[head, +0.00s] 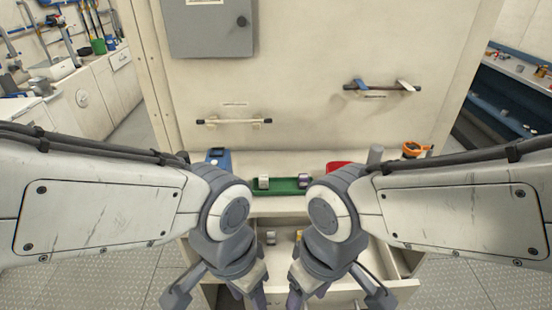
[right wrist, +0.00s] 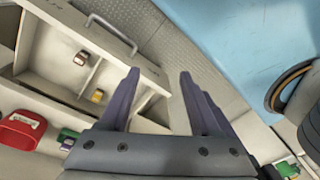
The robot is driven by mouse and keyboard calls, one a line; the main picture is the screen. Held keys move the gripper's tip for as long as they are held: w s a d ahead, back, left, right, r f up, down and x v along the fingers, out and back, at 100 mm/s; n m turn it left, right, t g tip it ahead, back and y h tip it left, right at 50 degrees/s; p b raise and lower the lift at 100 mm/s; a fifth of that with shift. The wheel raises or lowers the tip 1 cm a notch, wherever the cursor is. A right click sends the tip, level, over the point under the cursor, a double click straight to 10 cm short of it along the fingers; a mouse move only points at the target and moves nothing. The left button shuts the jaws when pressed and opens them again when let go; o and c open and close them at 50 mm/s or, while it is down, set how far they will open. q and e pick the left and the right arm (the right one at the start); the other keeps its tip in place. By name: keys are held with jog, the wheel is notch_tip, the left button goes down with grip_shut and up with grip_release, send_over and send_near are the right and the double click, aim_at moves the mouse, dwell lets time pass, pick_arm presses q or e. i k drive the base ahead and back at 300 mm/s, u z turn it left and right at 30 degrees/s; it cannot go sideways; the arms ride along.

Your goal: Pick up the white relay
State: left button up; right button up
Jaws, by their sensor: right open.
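A small white block (head: 264,182), which looks like a relay, sits on the left part of a green tray (head: 284,188) on the counter. A greyish-purple block (head: 304,180) sits at the tray's right end. Another small whitish block (head: 270,237) lies in the open drawer below, and it also shows in the right wrist view (right wrist: 82,58). I cannot tell which whitish block is the relay meant. My right gripper (right wrist: 160,75) is open and empty, apart from the blocks. My left gripper (head: 252,294) is at the bottom edge; its jaws are not clear.
A yellow block (right wrist: 97,95) lies in the drawer (head: 340,290), which has dividers. A red container (right wrist: 20,130), a blue device (head: 218,158) and an orange tool (head: 414,149) stand along the counter. A grey box (head: 209,30) and handles are on the panel behind.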

aim_at(263, 178)
jog(key=u, duration=1.95)
jog(key=i, duration=1.55)
jog(key=z, duration=2.15)
